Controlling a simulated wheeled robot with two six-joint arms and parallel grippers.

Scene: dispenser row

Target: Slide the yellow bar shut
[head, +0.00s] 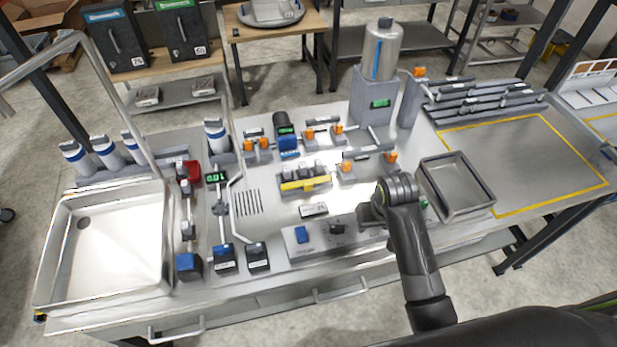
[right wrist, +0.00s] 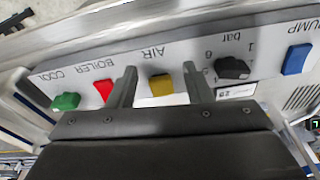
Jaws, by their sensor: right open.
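The yellow bar (head: 304,184) lies along the front of a small grey rack (head: 290,172) near the middle of the bench in the head view. Whether it is open or shut is too small to tell. My right gripper (head: 366,214) is to the right of the bar and nearer the bench front, over the control panel (head: 290,243). In the right wrist view its two fingers (right wrist: 160,82) are apart, with a yellow switch (right wrist: 161,85) labelled AIR seen between them. I cannot tell whether they touch it. The yellow bar is not seen in that view. My left gripper is not in view.
The panel also carries a blue PUMP switch (right wrist: 296,60), a black dial (right wrist: 231,68), a red switch (right wrist: 104,90) and a green one (right wrist: 66,101). A metal tray (head: 457,208) stands right of my arm. A yellow-outlined area (head: 530,165) is clear.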

